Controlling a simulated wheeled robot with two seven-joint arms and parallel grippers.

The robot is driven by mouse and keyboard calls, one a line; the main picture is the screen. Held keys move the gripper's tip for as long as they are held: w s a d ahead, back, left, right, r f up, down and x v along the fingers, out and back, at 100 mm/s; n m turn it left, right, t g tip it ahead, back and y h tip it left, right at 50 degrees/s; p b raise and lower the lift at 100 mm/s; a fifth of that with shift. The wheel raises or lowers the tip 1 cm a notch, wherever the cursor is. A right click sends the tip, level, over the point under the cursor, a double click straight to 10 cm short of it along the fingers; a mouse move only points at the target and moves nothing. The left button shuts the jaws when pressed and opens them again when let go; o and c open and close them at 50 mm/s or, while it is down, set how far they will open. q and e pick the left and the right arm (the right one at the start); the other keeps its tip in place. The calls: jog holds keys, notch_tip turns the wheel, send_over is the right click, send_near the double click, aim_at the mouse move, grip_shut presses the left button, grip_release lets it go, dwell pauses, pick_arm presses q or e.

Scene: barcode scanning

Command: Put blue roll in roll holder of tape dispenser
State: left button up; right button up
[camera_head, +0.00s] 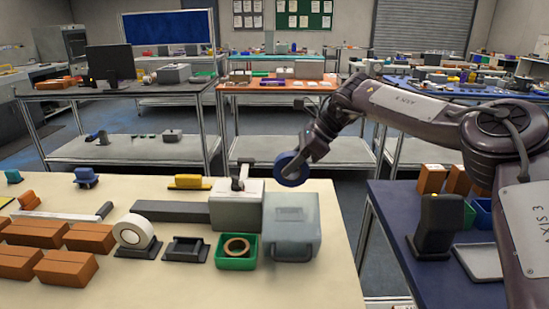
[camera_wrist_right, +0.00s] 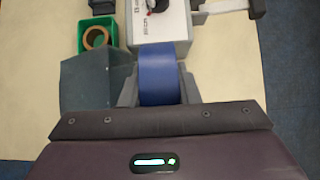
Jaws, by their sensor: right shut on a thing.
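The blue roll (camera_head: 292,169) is in my right gripper (camera_head: 300,165), which is shut on it, above the far right part of the cream table. In the right wrist view the blue roll (camera_wrist_right: 160,75) sits between the two fingers (camera_wrist_right: 160,88). My left gripper is in neither view.
A grey-blue box (camera_head: 291,232) stands below the roll. A green bin (camera_head: 236,262) holds a brown roll (camera_head: 237,247). A blue table (camera_head: 380,250) is at right.

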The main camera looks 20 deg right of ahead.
jog(key=shift+f, duration=5.15)
jog(key=o, duration=1.1)
jog(key=v, duration=0.7)
jog(key=shift+d+r, duration=0.15)
jog(key=shift+r, duration=0.2)
